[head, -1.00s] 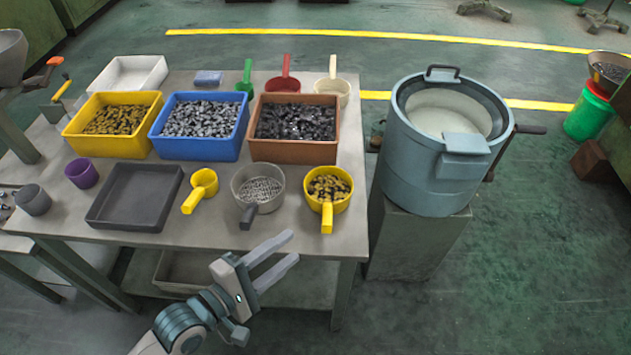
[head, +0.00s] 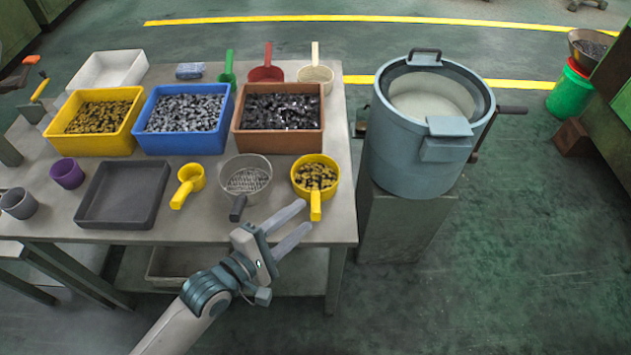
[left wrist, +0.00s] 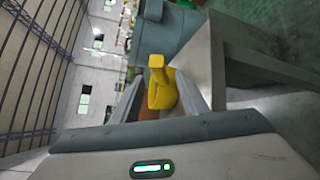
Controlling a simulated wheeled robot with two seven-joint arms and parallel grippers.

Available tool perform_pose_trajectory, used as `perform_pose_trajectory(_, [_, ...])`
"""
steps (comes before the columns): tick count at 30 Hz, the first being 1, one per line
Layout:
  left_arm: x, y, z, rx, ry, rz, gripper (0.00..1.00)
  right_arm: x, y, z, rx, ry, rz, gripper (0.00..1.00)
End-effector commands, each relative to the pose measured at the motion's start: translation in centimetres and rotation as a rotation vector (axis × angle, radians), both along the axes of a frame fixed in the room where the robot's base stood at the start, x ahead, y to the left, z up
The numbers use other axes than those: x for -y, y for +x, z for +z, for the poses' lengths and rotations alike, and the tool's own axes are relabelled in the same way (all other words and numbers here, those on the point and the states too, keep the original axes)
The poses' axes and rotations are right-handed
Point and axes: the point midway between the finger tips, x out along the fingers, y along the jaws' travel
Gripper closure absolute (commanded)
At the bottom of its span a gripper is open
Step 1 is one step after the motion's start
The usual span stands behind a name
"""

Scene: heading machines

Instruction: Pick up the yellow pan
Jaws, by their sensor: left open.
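A yellow pan (head: 315,174) holding dark and yellowish small parts stands near the right front of the table, its handle pointing to the front edge. A smaller yellow scoop (head: 187,184) lies further left. My left gripper (head: 299,217) is open and empty at the table's front edge, just short of the pan's handle. In the left wrist view the yellow pan (left wrist: 162,92) shows between the two open fingers, apart from them as far as I can tell. My right gripper is not in view.
A grey pan (head: 247,180) stands just left of the yellow pan. A brown bin (head: 279,143) is behind it, with blue (head: 183,143) and yellow (head: 92,142) bins further left. A dark tray (head: 125,222) lies at the front. A large blue-grey drum (head: 415,165) stands right of the table.

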Motion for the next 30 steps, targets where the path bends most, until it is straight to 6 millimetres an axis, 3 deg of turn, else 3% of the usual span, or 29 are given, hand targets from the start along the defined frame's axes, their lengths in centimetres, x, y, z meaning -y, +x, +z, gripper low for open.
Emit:
perform_pose_trajectory(6, [2.5,2.8,-0.4,0.001,-0.001,-0.001,0.60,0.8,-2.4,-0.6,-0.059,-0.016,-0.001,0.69])
perform_pose_trajectory(12, [3.4,4.0,-0.7,0.001,0.000,0.000,0.60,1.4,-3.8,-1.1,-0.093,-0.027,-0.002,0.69])
perform_pose_trajectory(24, [3.6,4.1,-0.8,0.000,0.000,0.000,0.60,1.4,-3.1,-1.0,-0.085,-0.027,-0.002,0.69])
perform_pose_trajectory(30, [4.5,5.1,-0.8,0.001,0.001,0.000,0.60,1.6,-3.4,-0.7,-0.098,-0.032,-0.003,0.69])
